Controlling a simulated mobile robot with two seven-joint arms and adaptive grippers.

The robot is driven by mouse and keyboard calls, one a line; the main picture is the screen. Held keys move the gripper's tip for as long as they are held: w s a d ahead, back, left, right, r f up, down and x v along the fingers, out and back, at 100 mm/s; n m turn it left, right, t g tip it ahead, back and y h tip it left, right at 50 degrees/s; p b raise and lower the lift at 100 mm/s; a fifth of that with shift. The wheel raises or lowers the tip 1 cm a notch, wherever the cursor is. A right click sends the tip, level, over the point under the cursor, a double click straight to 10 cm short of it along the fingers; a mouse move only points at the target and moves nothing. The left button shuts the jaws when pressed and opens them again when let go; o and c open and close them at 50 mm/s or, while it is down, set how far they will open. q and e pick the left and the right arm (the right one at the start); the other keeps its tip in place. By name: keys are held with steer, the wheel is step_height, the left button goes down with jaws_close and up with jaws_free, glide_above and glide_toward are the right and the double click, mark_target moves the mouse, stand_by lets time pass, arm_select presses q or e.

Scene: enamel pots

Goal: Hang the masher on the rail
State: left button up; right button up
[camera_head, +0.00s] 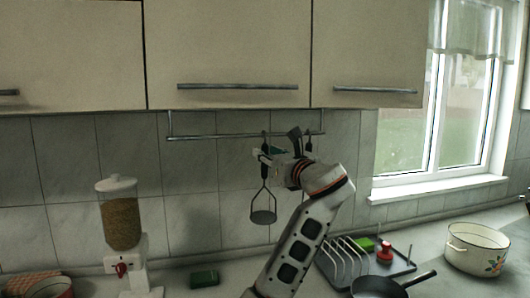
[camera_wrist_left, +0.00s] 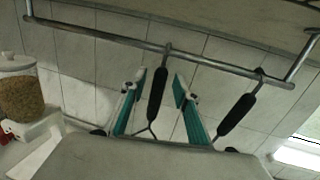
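The masher (camera_head: 263,216) hangs upright below the metal rail (camera_head: 215,136), its round plate at the bottom in the head view. In the left wrist view its black handle (camera_wrist_left: 157,95) has a hook at the top that meets the rail (camera_wrist_left: 105,34). My left gripper (camera_head: 272,152) is at the handle, just below the rail. In the left wrist view the teal fingers of this gripper (camera_wrist_left: 159,82) stand apart on either side of the handle, with a visible gap on the right. My right gripper is not in view.
A second black-handled utensil (camera_wrist_left: 238,112) hangs on the rail to the right. Cabinets (camera_head: 230,50) are above. On the counter are a cereal dispenser (camera_head: 121,215), a green sponge (camera_head: 204,278), a dish rack (camera_head: 345,260), a pan (camera_head: 378,286) and a white pot (camera_head: 476,249).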

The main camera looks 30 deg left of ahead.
arm_select(q)
steer(key=v, duration=1)
steer(key=shift+s+d, duration=0.1)
